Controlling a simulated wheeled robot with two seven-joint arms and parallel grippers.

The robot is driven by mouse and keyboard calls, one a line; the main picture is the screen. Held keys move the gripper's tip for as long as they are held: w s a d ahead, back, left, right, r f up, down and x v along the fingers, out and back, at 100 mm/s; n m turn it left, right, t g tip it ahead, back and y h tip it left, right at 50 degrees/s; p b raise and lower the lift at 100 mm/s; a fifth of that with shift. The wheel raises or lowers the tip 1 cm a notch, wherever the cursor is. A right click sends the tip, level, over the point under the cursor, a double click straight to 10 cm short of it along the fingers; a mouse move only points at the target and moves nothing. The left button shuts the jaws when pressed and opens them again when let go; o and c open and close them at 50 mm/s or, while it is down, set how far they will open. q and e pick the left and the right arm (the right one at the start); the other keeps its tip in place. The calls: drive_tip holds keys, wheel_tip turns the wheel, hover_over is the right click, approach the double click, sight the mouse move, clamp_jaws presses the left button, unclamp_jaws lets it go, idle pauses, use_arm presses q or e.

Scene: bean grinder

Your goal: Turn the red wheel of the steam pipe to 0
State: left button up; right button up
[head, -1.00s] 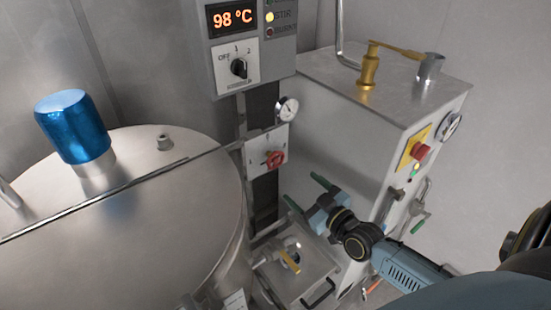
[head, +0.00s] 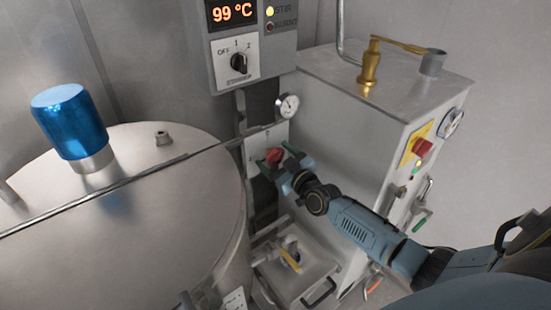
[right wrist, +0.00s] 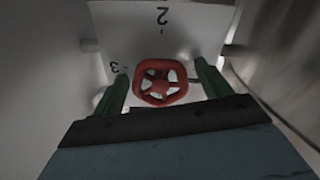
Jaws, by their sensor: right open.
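The red wheel (head: 273,156) sits on a pale dial plate (head: 264,138) on the dark post beside the large tank. In the right wrist view the red wheel (right wrist: 160,83) is in front of the plate, with marks 2 and 3 readable; no 0 shows there. My right gripper (head: 275,158) is at the wheel. In the right wrist view its two green fingers (right wrist: 159,86) are open, one on each side of the wheel, with small gaps. The gripper partly hides the wheel in the head view. My left gripper is not in view.
The steel tank (head: 190,215) with a blue cap (head: 68,120) is close on the left. A steel cabinet (head: 350,130) with a red button stands on the right. A gauge (head: 288,106) and the control box (head: 236,62), reading 99 °C, are above the wheel.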

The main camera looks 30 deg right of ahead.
drive_tip(key=shift+w, duration=0.15)
drive_tip(key=c, duration=1)
drive_tip(key=m, duration=0.8)
drive_tip(key=shift+a+m, duration=0.1)
drive_tip(key=shift+m, duration=0.2)
drive_tip(key=m+b, duration=0.1)
drive_tip(key=m, duration=0.3)
drive_tip(key=shift+m, duration=0.3)
drive_tip(key=m+b, duration=0.1)
drive_tip(key=m, duration=0.3)
drive_tip(key=shift+m, duration=0.3)
drive_tip(key=shift+r, duration=0.1)
